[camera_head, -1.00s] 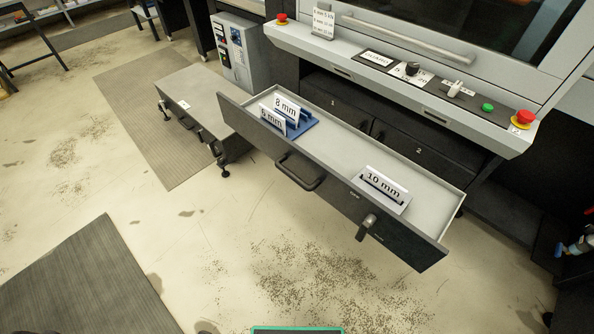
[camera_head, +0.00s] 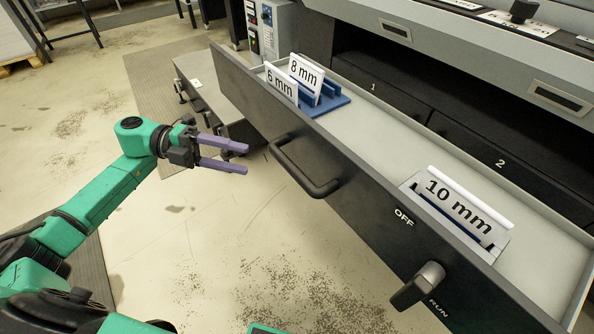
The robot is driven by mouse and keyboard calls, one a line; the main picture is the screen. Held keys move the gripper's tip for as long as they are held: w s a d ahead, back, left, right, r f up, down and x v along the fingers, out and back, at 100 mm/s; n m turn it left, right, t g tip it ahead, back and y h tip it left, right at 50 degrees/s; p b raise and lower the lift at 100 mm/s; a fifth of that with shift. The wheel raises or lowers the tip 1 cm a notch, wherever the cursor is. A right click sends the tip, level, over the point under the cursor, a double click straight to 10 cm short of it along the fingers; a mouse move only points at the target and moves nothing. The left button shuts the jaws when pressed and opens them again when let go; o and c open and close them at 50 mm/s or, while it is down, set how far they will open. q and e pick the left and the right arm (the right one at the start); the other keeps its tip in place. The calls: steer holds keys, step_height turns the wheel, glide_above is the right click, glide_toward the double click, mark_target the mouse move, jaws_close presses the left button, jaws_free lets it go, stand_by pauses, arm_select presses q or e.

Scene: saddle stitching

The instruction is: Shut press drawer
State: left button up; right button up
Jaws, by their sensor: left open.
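The press drawer (camera_head: 350,177) is pulled well out of the press. Its dark front carries a black bar handle (camera_head: 300,171) and, to the right, a lever knob (camera_head: 418,286) between the labels OFF and RUN. My left gripper (camera_head: 238,158) is open and empty, its purple fingers pointing right toward the drawer front. In the picture it is a little left of the bar handle, with a gap between them. My right gripper is not in view.
In the drawer, cards marked 6 mm (camera_head: 281,84) and 8 mm (camera_head: 307,72) stand by a blue holder (camera_head: 327,103); a 10 mm card (camera_head: 458,207) stands at the right. A low grey bench (camera_head: 205,80) is behind the drawer's left end. Floor in front is clear.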

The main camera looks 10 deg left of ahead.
mark_target(286, 168)
arm_select(q)
steer(key=d, duration=0.3)
steer(key=d+f, duration=0.1)
steer(key=d, duration=0.3)
steer(key=w+d, duration=0.1)
steer(key=d, duration=0.3)
steer(key=shift+w+d+f+p, duration=0.1)
steer(key=shift+d+f+p, duration=0.1)
steer(key=shift+f+p, duration=0.15)
steer(key=shift+d, duration=0.2)
jaws_close()
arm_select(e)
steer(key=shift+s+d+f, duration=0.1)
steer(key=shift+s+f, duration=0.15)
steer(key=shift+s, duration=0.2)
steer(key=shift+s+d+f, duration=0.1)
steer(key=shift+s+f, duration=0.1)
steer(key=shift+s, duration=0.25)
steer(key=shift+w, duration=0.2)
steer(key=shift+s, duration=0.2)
